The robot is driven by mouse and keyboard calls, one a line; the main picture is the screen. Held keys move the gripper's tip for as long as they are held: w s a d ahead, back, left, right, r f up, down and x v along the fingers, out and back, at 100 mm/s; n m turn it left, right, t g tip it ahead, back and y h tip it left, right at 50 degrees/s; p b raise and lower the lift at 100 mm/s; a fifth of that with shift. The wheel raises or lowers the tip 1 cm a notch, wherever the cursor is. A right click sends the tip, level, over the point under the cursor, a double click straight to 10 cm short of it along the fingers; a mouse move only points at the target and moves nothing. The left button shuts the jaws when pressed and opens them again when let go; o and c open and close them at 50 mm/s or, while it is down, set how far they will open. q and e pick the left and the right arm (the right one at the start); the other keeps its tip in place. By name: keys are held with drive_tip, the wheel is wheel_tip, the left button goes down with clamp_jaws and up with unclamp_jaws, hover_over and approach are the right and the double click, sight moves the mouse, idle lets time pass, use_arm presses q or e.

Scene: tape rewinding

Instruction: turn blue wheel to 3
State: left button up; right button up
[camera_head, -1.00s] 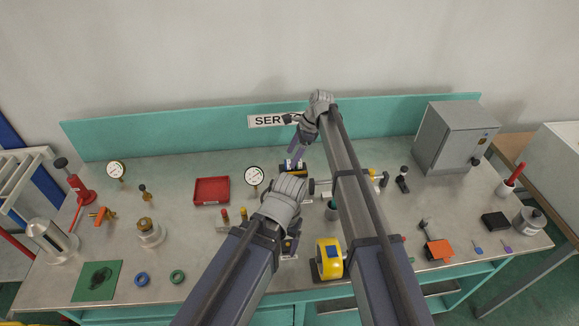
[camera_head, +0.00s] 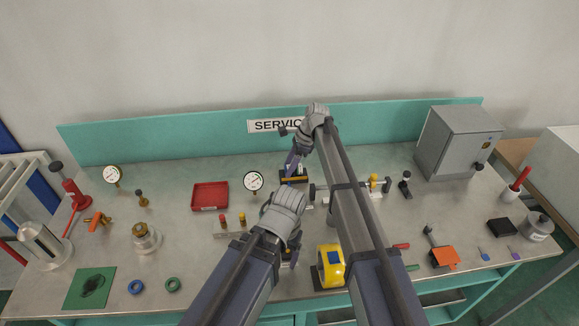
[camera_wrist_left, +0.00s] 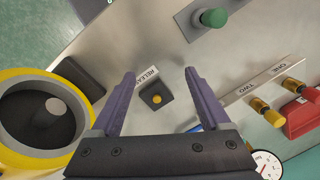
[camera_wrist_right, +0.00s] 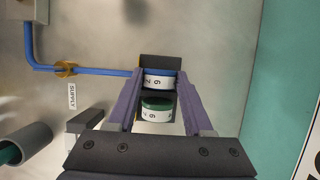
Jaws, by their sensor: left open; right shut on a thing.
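The blue wheel (camera_wrist_right: 159,80) has a white number band and sits in a dark block in the right wrist view. My right gripper (camera_wrist_right: 158,74) is shut on the blue wheel, one finger on each side. In the head view my right gripper (camera_head: 293,165) hides most of the wheels. My left gripper (camera_wrist_left: 158,72) is open and empty above a dark block with a yellow button (camera_wrist_left: 156,99), beside a RELEASE label.
A blue pipe (camera_wrist_right: 105,71) runs to the wheel block past a SUPPLY label. A yellow device (camera_head: 331,262) stands near my left gripper. A red tray (camera_head: 209,195) and a dial gauge (camera_head: 253,181) lie to the left. The bench's front left holds small rings.

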clamp_jaws()
drive_tip(key=shift+s+t, duration=0.3)
use_arm(q)
drive_tip(key=shift+f, duration=0.1)
use_arm(e)
drive_tip(key=shift+t, duration=0.3)
drive_tip(key=shift+w, duration=0.15)
drive_tip(key=o, duration=0.8)
unclamp_jaws()
